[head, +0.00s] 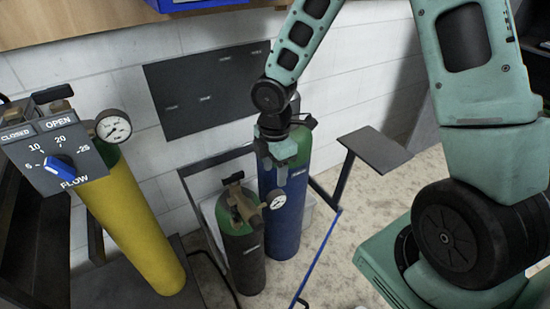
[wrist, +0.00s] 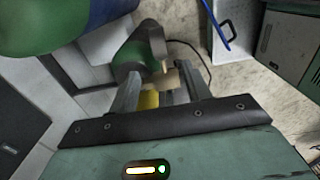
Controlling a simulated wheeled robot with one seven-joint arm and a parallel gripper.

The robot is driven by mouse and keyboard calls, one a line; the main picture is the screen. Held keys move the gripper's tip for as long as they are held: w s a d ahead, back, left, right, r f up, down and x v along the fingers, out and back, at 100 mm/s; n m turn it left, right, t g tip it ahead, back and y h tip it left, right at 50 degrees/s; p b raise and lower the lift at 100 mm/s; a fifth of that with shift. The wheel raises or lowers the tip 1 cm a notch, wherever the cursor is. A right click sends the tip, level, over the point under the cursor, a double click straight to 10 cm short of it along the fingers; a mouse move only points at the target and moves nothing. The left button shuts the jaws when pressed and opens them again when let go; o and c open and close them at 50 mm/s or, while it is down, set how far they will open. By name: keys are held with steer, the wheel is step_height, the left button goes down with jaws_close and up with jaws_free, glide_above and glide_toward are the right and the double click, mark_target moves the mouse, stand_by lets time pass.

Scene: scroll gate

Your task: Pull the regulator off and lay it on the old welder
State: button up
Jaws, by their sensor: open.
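The regulator (head: 247,209) is a tan-brown fitting with a round white gauge (head: 278,201). It sits on top of a small dark cylinder with a green shoulder (head: 243,260). My gripper (head: 278,165) is above and behind it in the head view, in front of the blue cylinder. In the wrist view my gripper (wrist: 158,92) is open, with its two fingers apart and the regulator (wrist: 162,76) showing between and beyond them. I cannot tell whether they touch it. I cannot tell for certain which thing is the old welder.
A tall blue cylinder (head: 283,215) stands right beside the small one. A yellow cylinder (head: 135,230) with a gauge and a flow panel (head: 55,150) is at left. A grey plate (head: 375,150) on a post stands at right. A pale box with a handle (wrist: 232,30) shows in the wrist view.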

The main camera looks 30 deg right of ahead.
mark_target(278, 200)
step_height(278, 200, down, 10)
steer(key=b, duration=0.3)
steer(key=shift+f, duration=0.1)
steer(key=shift+c, duration=0.3)
jaws_close()
steer(key=shift+s+b, duration=0.4)
stand_by(0.5)
steer(key=shift+s, duration=0.45)
steer(key=shift+s, duration=0.15)
steer(key=shift+s+b, duration=0.7)
steer(key=shift+s, duration=0.65)
